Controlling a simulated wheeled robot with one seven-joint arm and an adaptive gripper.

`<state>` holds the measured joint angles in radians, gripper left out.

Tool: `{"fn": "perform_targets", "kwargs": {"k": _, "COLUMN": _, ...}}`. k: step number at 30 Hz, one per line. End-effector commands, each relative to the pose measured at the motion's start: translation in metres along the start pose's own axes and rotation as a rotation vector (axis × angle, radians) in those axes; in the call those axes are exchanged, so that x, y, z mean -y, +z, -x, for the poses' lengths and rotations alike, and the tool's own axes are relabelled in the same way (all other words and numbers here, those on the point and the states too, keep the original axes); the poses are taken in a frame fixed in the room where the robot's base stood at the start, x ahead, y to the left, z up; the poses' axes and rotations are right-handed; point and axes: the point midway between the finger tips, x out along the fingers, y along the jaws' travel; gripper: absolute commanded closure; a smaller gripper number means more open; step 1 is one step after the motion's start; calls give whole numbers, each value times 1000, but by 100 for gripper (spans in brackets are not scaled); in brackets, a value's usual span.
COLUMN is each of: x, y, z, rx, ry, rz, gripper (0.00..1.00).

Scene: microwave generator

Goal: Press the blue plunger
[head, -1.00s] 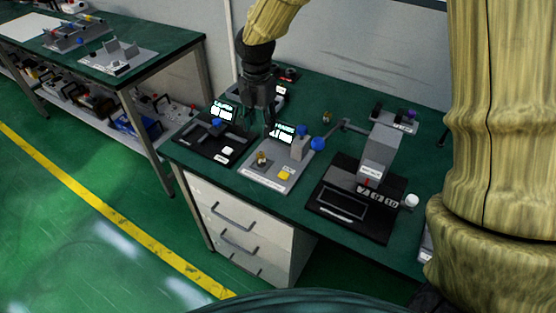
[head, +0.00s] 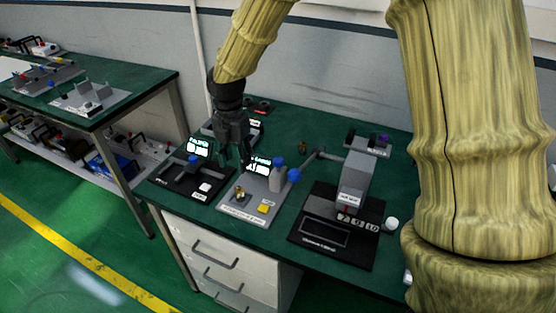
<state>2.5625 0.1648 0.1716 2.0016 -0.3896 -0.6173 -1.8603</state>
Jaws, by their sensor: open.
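Several blue parts show in the head view. One blue cap (head: 277,162) tops a grey post on the middle grey device (head: 235,213), which has a lit screen and a yellow button. Another blue knob (head: 193,160) is on the black device (head: 168,182) to its left. A blue ball (head: 294,175) ends the lever of the black press-like device (head: 308,253) on the right. I cannot tell which is the plunger. My gripper (head: 233,161) is open and empty, pointing down near the two lit screens, left of the blue cap. Whether it touches anything is unclear.
The yellow button (head: 264,208) sits at the front of the middle device. A white knob (head: 392,224) is at the right of the press-like device. Another device (head: 258,128) stands behind my gripper.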

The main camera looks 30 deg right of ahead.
Motion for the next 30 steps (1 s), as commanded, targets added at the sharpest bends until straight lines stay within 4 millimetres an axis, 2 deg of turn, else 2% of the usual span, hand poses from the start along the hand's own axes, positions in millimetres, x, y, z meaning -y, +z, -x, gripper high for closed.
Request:
{"fn": "perform_targets", "kwargs": {"k": 4, "x": 0, "y": 0, "z": 0, "rx": 0, "ry": 0, "rz": 0, "gripper": 57}}
{"fn": "perform_targets", "kwargs": {"k": 8, "x": 2, "y": 2, "z": 2, "rx": 0, "ry": 2, "rz": -28, "gripper": 81}}
{"fn": "perform_targets", "kwargs": {"k": 11, "x": 9, "y": 9, "z": 8, "rx": -5, "ry": 9, "rz": -122, "gripper": 99}}
{"fn": "perform_targets", "kwargs": {"k": 14, "x": 22, "y": 21, "z": 20, "rx": -15, "ry": 24, "rz": -297, "gripper": 100}}
{"fn": "perform_targets", "kwargs": {"k": 24, "x": 74, "y": 68, "z": 78, "rx": -108, "ry": 135, "rz": -1098, "gripper": 100}}
{"fn": "perform_targets", "kwargs": {"k": 30, "x": 95, "y": 88, "z": 105, "rx": -178, "ry": 199, "rz": -1427, "gripper": 100}}
